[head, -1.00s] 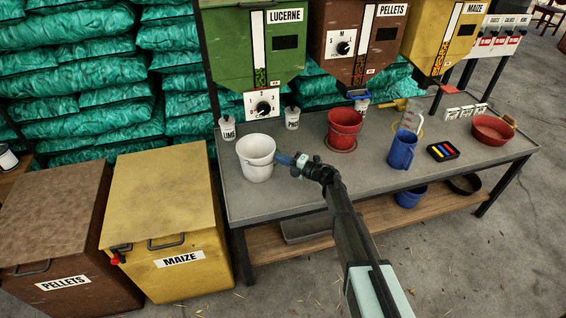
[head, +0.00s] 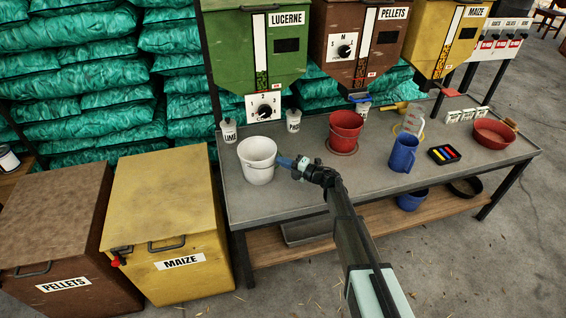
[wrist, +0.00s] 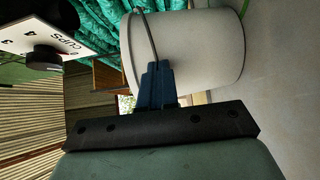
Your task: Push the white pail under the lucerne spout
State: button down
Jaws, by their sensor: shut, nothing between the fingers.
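The white pail (head: 257,168) stands upright on the grey bench, near its left end, with its open top up. It is in front of and below the green lucerne hopper (head: 245,60) and its dial plate (head: 264,106). The spout outlet itself is hard to make out, so I cannot tell whether the pail is right under it. My gripper (head: 283,161) is shut and empty at the pail's right side, its blue fingertips at or very near the wall. In the wrist view, the closed fingers (wrist: 155,85) overlap the pail (wrist: 200,50); contact is unclear.
A red bucket (head: 346,128), blue jug (head: 403,153) and red bowl (head: 493,134) stand further right. Bare bench (head: 250,202) lies in front of the pail.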

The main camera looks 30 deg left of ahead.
jog(key=s+d, duration=0.3)
jog(key=d, duration=0.9)
jog(key=s+a+n+g+h, duration=0.1)
jog(key=s+a+n+g, duration=0.4)
jog(key=s+a, duration=1.45)
jog(key=s+a+f+n+g+h, duration=0.15)
jog(key=s+a, duration=0.25)
jog(key=s, duration=0.9)
jog(key=s+a+f+h, duration=0.2)
jog(key=s+a, duration=0.1)
jog(key=s, duration=1)
jog(key=m+t+h, duration=0.3)
jog(key=t+h, duration=0.5)
jog(key=t, duration=1.6)
send_near(254, 163)
jog(key=shift+n+g+y, duration=0.25)
jog(key=shift+y, duration=0.1)
jog(key=x, duration=0.7)
jog(key=shift+d, duration=0.15)
